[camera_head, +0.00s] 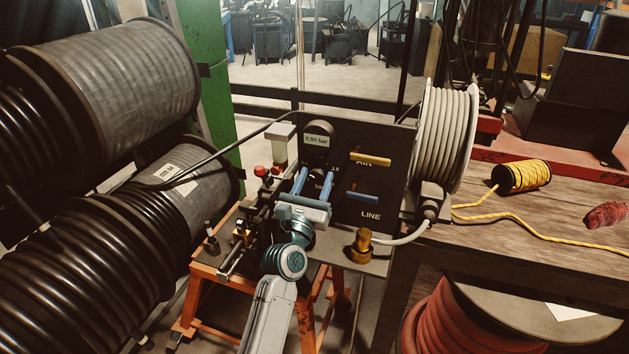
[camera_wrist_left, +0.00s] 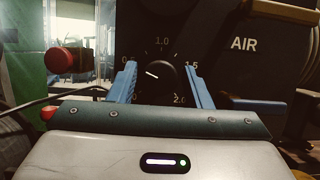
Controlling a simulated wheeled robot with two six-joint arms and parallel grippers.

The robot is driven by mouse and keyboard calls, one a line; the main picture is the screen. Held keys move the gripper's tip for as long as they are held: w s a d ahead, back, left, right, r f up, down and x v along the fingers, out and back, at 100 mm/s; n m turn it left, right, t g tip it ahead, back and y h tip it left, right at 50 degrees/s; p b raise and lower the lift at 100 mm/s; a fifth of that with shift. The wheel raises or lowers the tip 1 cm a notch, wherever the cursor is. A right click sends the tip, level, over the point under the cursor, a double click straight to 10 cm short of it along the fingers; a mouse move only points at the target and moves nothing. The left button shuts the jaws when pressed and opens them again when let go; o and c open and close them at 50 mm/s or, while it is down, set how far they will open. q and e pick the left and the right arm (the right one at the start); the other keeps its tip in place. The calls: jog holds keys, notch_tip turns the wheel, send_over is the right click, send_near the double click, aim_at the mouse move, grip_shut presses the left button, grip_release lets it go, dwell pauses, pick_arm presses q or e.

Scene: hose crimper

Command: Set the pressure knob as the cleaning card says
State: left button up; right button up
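In the head view, the knob (camera_head: 317,173) is partly hidden by my gripper. The gauge display (camera_head: 317,140) above it appears to read 0.50 bar. My left gripper (camera_head: 312,184) is open, its two blue fingers on either side of the knob; in the left wrist view (camera_wrist_left: 161,80) there is a gap at the right finger. Contact on the left is unclear. My right gripper is out of view. I see no readable cleaning card.
A yellow AIR lever (camera_head: 371,159) and a blue LINE lever (camera_head: 363,198) are right of the knob. A red button (camera_wrist_left: 59,60) is to the left. A brass fitting (camera_head: 361,246) stands below. Large hose reels (camera_head: 120,75) crowd the left side; a wooden bench (camera_head: 530,225) is at right.

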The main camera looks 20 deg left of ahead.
pick_arm(q)
jog(key=c, duration=0.6)
jog(key=shift+c, duration=0.2)
